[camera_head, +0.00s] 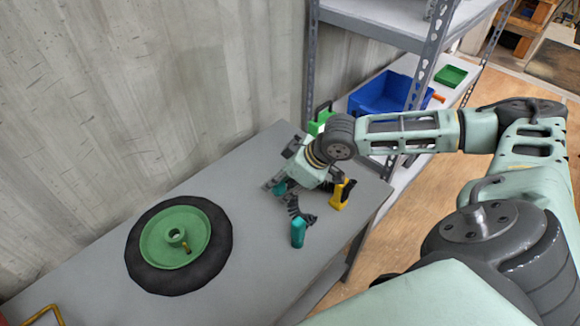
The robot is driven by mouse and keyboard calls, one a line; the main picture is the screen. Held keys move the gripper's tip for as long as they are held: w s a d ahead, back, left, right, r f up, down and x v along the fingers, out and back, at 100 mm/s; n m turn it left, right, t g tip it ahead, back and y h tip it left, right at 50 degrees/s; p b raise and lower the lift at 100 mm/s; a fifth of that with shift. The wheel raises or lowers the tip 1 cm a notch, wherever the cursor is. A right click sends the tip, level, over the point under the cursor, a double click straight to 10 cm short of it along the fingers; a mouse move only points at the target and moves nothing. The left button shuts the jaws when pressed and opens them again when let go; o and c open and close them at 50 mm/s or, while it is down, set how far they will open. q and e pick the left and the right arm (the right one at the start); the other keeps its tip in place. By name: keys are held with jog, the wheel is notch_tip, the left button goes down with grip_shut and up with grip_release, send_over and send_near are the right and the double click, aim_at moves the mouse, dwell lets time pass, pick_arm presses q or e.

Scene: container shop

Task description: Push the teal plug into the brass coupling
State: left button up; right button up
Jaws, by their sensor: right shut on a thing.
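My right gripper (286,198) is over the grey bench, its fingers pointing down. It is shut on a small teal piece (280,187), which looks like the teal plug and is partly hidden by the fingers. A second teal piece (298,231), a short cylinder, stands by the nearer finger; I cannot tell whether they touch. A small brass-coloured fitting (187,248), perhaps the brass coupling, is at the green hub of the black wheel (137,271), left of the gripper and apart from it. My left gripper is not in view.
A yellow-and-black object (340,194) stands right of the gripper, near the bench's right edge. A green object (321,118) is behind. A metal shelf (428,75) with a blue bin (375,98) and green tray (451,76) stands beyond. The bench (250,285) is clear beside the wheel.

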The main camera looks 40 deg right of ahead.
jog(key=s+a+r+m+h+b, duration=0.1)
jog(key=a+r+m, duration=0.4)
jog(key=a+r, duration=0.5)
jog(key=s+a+h, duration=0.1)
jog(key=a, duration=0.1)
jog(key=shift+s+a+r+t+h+b, duration=0.2)
jog(key=shift+a+r+t+h+b, duration=0.1)
jog(key=shift+a+t+h+b, duration=0.1)
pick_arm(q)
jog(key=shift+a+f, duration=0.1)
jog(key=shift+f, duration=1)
pick_arm(e)
jog(key=shift+s+r+m, duration=0.15)
jog(key=shift+r+m, duration=0.35)
jog(key=shift+r, duration=0.15)
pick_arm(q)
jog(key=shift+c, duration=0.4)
